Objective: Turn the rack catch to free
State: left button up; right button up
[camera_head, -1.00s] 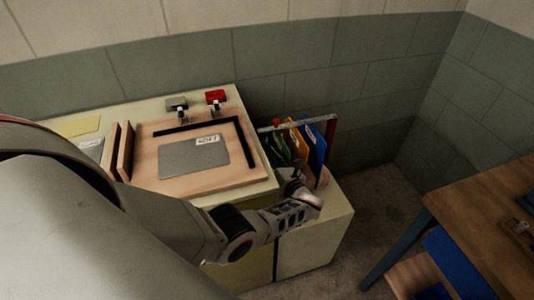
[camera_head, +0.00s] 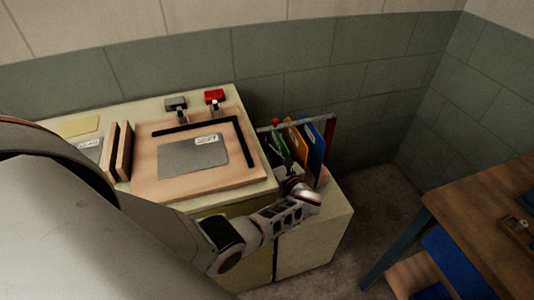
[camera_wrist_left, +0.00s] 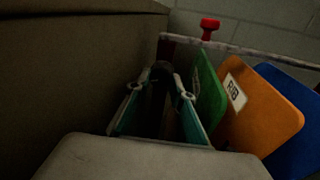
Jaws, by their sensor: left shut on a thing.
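The rack (camera_head: 300,122) stands right of the workbench, with a pale bar across its top and coloured panels in it. A red knob, which looks like the rack catch (camera_head: 275,122), stands upright at the bar's left end. It also shows in the left wrist view (camera_wrist_left: 209,28), above the bar and apart from my fingers. My left gripper (camera_wrist_left: 160,82) is low at the rack's near left side, left of the green panel (camera_wrist_left: 208,92). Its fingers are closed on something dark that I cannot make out. In the head view my left wrist partly hides the rack's lower front.
An orange panel (camera_wrist_left: 262,110) labelled RIB and a blue panel (camera_wrist_left: 300,95) stand right of the green one. The bench (camera_head: 85,118) holds a wooden board with a grey plate (camera_head: 192,157). A wooden table (camera_head: 480,215) stands at the right, with open floor between.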

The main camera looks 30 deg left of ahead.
pick_arm(q)
jog(key=shift+n, duration=1.1)
jog(key=shift+h, duration=0.3)
jog(key=o, duration=0.8)
jog(key=shift+a, duration=0.1)
jog(key=shift+o, duration=0.2)
jog(key=f+v, duration=0.1)
jog(key=v, duration=0.6)
jog(key=shift+s+d+r, duration=0.15)
jog(key=shift+d+r, duration=0.1)
jog(key=shift+r, duration=0.25)
